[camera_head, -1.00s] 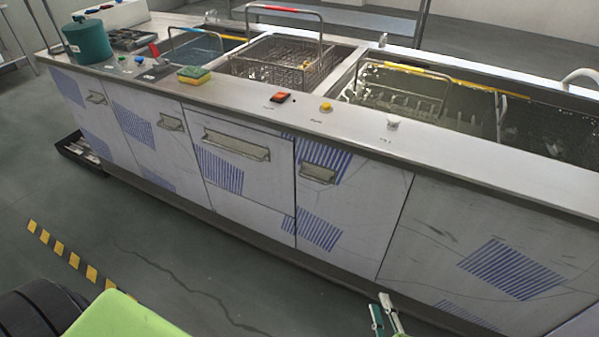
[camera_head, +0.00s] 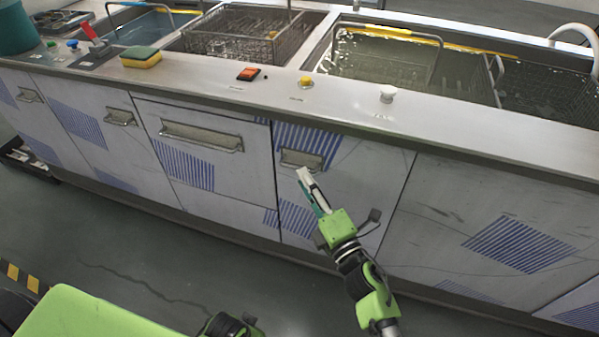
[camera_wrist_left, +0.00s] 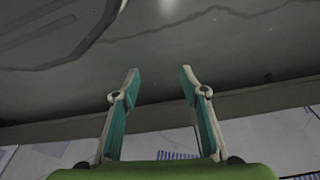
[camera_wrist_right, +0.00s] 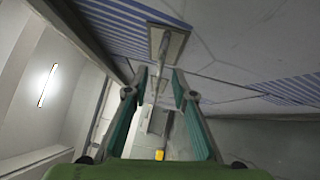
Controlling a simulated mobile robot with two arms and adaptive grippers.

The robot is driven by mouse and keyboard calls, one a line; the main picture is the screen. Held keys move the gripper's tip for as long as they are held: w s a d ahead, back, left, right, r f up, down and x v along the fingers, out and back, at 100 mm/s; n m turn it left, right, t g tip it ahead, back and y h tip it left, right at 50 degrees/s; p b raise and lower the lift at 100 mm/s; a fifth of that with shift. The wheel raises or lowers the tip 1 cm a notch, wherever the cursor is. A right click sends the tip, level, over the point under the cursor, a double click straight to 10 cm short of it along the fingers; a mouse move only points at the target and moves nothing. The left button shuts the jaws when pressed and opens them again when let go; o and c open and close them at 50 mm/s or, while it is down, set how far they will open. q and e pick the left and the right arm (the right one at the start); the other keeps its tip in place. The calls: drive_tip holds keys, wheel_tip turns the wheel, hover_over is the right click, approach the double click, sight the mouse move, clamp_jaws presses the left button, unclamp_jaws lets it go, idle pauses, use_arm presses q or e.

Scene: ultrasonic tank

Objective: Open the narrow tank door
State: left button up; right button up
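The narrow door (camera_head: 345,185) is a whitish cabinet front with blue striped patches, and it sits flush in the tank unit. Its short metal handle (camera_head: 302,160) is near its top left. My right gripper (camera_head: 305,178) is just below and in front of this handle. In the right wrist view the two fingers of my right gripper (camera_wrist_right: 159,82) are apart, with the handle bar (camera_wrist_right: 160,48) ahead between them; I see no contact. In the left wrist view my left gripper (camera_wrist_left: 160,75) is open and empty, over the floor near the unit's base.
A wider door with a long handle (camera_head: 200,136) is to the left. The steel counter (camera_head: 340,108) above carries a red switch (camera_head: 248,74), a yellow knob (camera_head: 306,82), a white knob (camera_head: 387,96) and a sponge (camera_head: 141,58). The floor (camera_head: 150,250) in front looks clear.

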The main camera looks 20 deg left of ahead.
use_arm(q)
drive_tip(key=shift+w+r, duration=0.25)
drive_tip(key=shift+r, duration=0.55)
use_arm(e)
drive_tip(key=shift+x, duration=1.85)
clamp_jaws()
drive_tip(key=shift+d, duration=0.1)
